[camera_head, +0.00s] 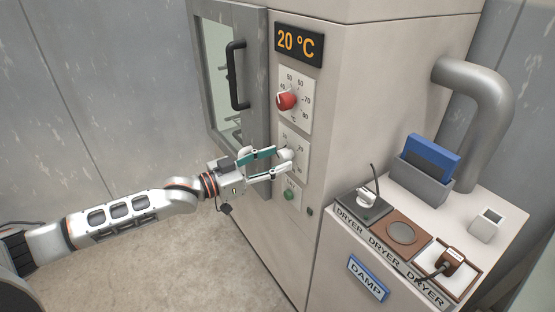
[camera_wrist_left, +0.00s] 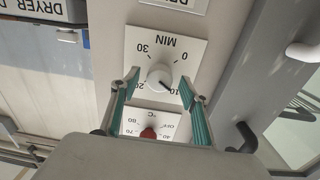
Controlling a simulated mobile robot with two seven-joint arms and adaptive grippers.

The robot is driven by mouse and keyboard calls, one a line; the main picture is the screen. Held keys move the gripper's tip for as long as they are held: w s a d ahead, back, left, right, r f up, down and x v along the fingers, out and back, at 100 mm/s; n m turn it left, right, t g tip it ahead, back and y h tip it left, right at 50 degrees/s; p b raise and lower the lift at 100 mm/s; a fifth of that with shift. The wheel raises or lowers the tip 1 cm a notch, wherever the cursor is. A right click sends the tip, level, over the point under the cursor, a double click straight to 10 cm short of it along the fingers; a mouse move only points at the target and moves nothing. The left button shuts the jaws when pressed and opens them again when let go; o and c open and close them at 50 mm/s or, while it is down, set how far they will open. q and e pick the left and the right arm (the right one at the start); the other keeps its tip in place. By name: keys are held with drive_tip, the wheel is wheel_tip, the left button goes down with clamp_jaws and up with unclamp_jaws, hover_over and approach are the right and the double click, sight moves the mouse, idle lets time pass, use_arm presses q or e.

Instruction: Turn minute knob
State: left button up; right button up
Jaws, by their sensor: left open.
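The white minute knob (camera_head: 287,154) is on the cabinet front below the red temperature knob (camera_head: 286,101). In the left wrist view the minute knob (camera_wrist_left: 160,76) sits on a white plate marked MIN (camera_wrist_left: 164,45), upside down there, with a dark pointer mark toward 10. My left gripper (camera_head: 280,161) is open at the minute knob, with one finger on each side. In the left wrist view the fingertips of the gripper (camera_wrist_left: 159,82) show gaps to the knob. My right gripper is not in view.
The cabinet door with a dark handle (camera_head: 236,75) is left of the knobs. A display (camera_head: 299,42) reads 20 °C. A green button (camera_head: 289,194) is below the minute plate.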

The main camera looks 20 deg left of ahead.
use_arm(q)
drive_tip(key=shift+w+d, duration=0.35)
drive_tip(key=shift+w, duration=0.05)
drive_tip(key=c, duration=1.1)
idle(0.3)
drive_tip(key=o, duration=1.1)
